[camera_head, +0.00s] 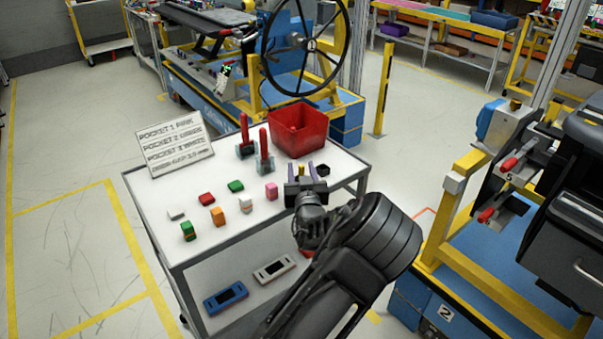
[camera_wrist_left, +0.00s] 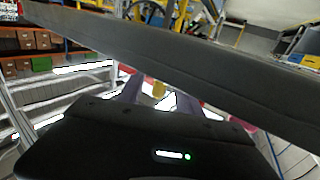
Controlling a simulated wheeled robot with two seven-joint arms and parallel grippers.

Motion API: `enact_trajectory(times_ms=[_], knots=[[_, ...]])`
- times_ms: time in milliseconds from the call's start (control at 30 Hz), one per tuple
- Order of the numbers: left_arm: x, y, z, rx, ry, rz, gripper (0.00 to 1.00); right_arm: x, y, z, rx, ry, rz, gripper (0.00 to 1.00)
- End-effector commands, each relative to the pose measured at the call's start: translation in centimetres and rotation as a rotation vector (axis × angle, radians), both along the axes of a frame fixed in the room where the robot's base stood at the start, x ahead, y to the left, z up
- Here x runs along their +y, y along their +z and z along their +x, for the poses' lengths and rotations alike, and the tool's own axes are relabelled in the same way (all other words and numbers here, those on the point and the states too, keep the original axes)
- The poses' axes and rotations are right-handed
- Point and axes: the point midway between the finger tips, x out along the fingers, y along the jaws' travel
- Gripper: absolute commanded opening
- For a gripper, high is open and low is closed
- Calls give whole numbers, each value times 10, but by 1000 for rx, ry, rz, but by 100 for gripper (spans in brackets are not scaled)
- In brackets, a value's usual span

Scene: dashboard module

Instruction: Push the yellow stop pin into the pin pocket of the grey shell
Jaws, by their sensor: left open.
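My left gripper (camera_head: 306,168) is open over the back right part of the white table, its two fingers pointing away from me. A small yellow piece (camera_head: 302,170), which looks like the stop pin, shows between the fingertips. In the left wrist view the yellow piece (camera_wrist_left: 158,90) also shows between the open fingers of my left gripper (camera_wrist_left: 160,98). I cannot tell whether either finger touches it. I cannot make out the grey shell or its pin pocket for sure. My right gripper is not in view.
The table (camera_head: 150,195) holds several small coloured blocks, two red-handled tools (camera_head: 264,150), a red bin (camera_head: 297,130), a small black piece (camera_head: 323,170) and a sign (camera_head: 175,143). A yellow-framed stand (camera_head: 450,205) is at right. A dark grey slab (camera_wrist_left: 190,50) crosses the wrist view.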

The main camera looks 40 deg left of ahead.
Motion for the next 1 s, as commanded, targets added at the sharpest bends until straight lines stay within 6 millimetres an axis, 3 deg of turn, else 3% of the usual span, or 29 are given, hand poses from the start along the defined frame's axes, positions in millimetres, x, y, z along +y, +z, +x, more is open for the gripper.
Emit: enact_trajectory(times_ms=[567,1000], knots=[[0,0,0,0,-1,0,41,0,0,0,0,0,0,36],[0,0,0,0,-1,0,6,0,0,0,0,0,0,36]])
